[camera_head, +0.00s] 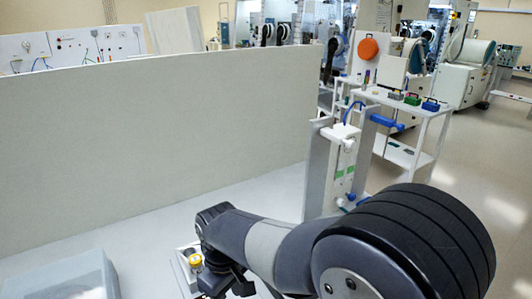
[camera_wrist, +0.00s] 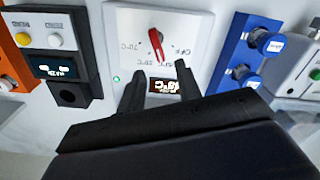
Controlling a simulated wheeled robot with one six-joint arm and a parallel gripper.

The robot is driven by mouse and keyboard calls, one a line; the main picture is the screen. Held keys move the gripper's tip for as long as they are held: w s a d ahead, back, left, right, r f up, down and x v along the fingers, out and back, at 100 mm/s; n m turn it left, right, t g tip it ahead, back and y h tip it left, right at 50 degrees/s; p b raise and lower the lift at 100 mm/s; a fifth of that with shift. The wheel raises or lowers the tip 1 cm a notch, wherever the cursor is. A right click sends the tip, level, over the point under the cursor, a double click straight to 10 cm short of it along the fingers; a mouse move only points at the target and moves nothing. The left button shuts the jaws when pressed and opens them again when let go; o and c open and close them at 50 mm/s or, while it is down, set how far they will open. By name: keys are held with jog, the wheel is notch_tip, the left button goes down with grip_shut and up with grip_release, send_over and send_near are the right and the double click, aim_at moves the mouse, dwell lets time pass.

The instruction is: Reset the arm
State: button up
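In the wrist view my gripper (camera_wrist: 159,66) has its two dark fingers apart, with nothing held between them. The fingertips are over a white panel (camera_wrist: 190,20) with a red pointer knob (camera_wrist: 156,42), temperature markings, a small lit display (camera_wrist: 165,86) and a green light (camera_wrist: 116,78). The knob's lower end shows just above the gap between the fingertips; whether they touch the panel I cannot tell. In the head view my arm reaches down to the left, and my gripper (camera_head: 224,284) is low at the bottom edge, its fingertips partly cut off.
Left of the panel is a black box (camera_wrist: 60,68) with buttons and a display. Right of it stands a blue unit (camera_wrist: 228,62) with blue knobs. A long pale partition (camera_head: 160,130) stands behind the work surface; a clear bin (camera_head: 65,280) sits lower left. A white cart (camera_head: 425,135) stands right.

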notch_tip(320, 180, down, 6)
jog(key=shift+r, duration=0.25)
jog(key=shift+r+m+p, duration=0.2)
jog(key=shift+m+p, duration=0.1)
jog(key=shift+m, duration=0.1)
jog(key=m, duration=0.4)
jog(key=m+p, duration=0.1)
jog(key=m, duration=0.1)
jog(key=shift+w+d, duration=0.25)
jog(key=shift+d, duration=0.15)
jog(key=shift+m, duration=0.3)
